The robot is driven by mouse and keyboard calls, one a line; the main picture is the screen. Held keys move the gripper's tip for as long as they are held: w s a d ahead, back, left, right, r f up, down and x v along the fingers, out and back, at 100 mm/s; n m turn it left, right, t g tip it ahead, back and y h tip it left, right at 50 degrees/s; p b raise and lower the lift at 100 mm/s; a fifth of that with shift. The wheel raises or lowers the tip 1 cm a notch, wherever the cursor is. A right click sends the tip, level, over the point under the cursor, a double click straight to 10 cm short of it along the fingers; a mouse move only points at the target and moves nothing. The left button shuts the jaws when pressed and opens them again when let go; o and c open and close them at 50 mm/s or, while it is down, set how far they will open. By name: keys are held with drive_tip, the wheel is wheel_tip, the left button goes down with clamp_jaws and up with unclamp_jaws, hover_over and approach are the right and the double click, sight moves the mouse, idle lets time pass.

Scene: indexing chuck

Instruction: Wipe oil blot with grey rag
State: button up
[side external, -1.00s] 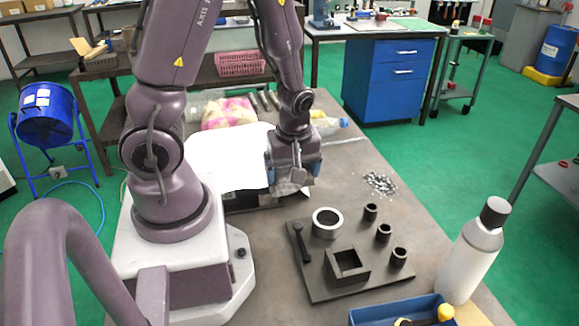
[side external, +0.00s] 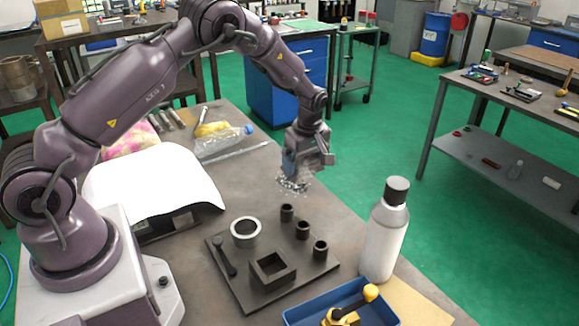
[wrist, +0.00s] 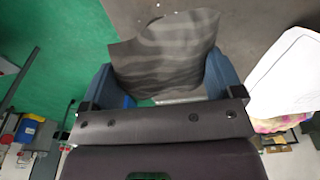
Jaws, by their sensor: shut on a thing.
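My gripper (side external: 304,170) is over the far right part of the table, beside and partly in front of a pile of shiny metal chips (side external: 292,186). In the wrist view my gripper (wrist: 162,82) has its two blue fingers shut on the grey rag (wrist: 165,52), a dark cloth with wavy darker bands that spreads out beyond the fingers. In the side view only a small grey patch shows at the fingers, and I cannot tell how much of it is rag. I cannot make out the oil blot in either view.
A dark plate (side external: 220,272) with rings and a square block lies near the gripper. A white bottle (side external: 384,240) and blue bin (side external: 318,311) stand at the front right. A curved white sheet (side external: 150,180) and a clear bottle (side external: 222,142) lie to the left.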

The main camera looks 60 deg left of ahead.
sight(302, 194)
drive_tip(key=shift+s+f, duration=0.1)
drive_tip(key=shift+f, duration=3.4)
drive_tip(key=shift+a+f, duration=0.6)
drive_tip(key=shift+f, duration=0.05)
drive_tip(key=shift+c, duration=0.3)
drive_tip(key=shift+a, duration=4.9)
drive_tip(key=shift+d, duration=5.5)
drive_tip(key=shift+r, duration=4.15)
